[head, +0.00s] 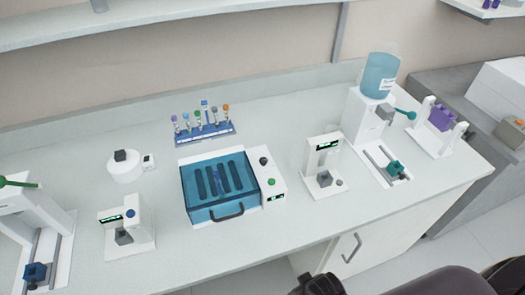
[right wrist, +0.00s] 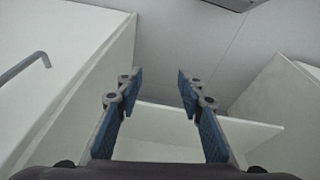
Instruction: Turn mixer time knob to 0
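The mixer (head: 213,189) stands on the middle of the counter, a box with a transparent blue lid, a dark front handle and several dark slots inside. Its white control panel on the right side carries a black knob (head: 263,160), a green knob or button (head: 271,182) and a small display (head: 275,198), too small to read. I cannot tell which control is the time knob or its setting. My right gripper (right wrist: 158,80) is open and empty in the right wrist view, in front of white cabinet surfaces. In the head view, dark parts of my right arm show at the bottom right, away from the mixer. My left gripper is not in view.
A blue tube rack (head: 205,133) stands behind the mixer. White devices stand left (head: 128,225) and right (head: 322,165) of it. A blue-bottled dispenser (head: 380,75) is farther right. Counter in front of the mixer is clear. A cabinet handle (right wrist: 24,67) shows in the right wrist view.

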